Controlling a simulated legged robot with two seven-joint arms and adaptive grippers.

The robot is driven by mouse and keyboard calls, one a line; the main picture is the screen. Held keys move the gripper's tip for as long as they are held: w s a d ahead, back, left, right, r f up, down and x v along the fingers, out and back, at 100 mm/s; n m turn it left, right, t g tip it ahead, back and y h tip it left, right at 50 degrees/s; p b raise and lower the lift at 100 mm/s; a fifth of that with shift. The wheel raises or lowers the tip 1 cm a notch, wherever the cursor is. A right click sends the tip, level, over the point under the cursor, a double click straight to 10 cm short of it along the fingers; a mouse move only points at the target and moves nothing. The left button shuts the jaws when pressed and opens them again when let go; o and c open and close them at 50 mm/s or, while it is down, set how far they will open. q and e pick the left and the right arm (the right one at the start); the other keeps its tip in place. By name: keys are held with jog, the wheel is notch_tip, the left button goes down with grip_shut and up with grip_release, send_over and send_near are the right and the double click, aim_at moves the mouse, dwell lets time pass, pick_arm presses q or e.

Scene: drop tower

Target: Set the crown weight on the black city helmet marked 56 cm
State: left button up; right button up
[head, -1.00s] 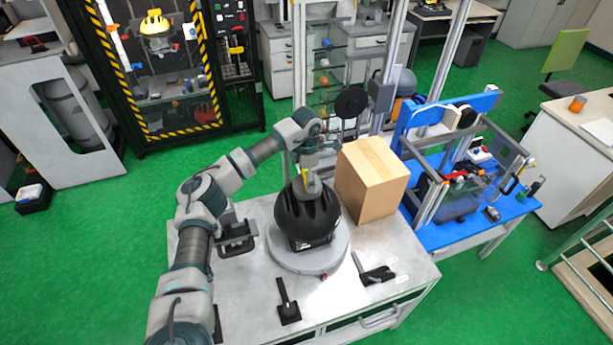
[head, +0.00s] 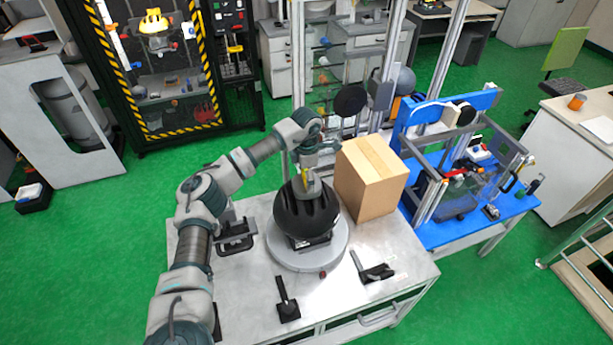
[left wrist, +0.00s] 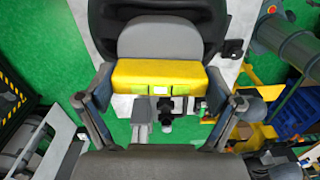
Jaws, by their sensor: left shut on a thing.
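A black helmet (head: 305,215) sits on a round grey stand (head: 290,256) on the metal table in the head view. Its size mark is too small to read. My left gripper (head: 305,182) is directly over the helmet's crown. In the left wrist view, my left gripper (left wrist: 160,76) is shut on a yellow block (left wrist: 158,74), taken as the crown weight, with a finger at each end. A grey rounded part (left wrist: 160,38) and a dark curved surface show just beyond the block. Whether the weight touches the helmet cannot be told. My right gripper is not in view.
A cardboard box (head: 371,179) stands close to the right of the helmet. Black handled tools (head: 287,302) and (head: 374,270) lie on the table front. The drop tower's posts (head: 299,70) rise behind. A blue bench (head: 465,215) adjoins at right. The table's front left is largely clear.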

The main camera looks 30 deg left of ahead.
pick_arm(q)
jog(key=shift+d+r, duration=0.1)
jog(key=shift+d, duration=0.4)
jog(key=shift+f, duration=0.2)
jog(key=shift+a, duration=0.2)
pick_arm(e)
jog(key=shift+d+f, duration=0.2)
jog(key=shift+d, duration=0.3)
pick_arm(q)
jog(key=o, duration=1.5)
jog(key=shift+a, duration=0.1)
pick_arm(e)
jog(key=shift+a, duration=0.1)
pick_arm(q)
jog(key=shift+s+f, duration=0.1)
jog(key=shift+f, duration=0.05)
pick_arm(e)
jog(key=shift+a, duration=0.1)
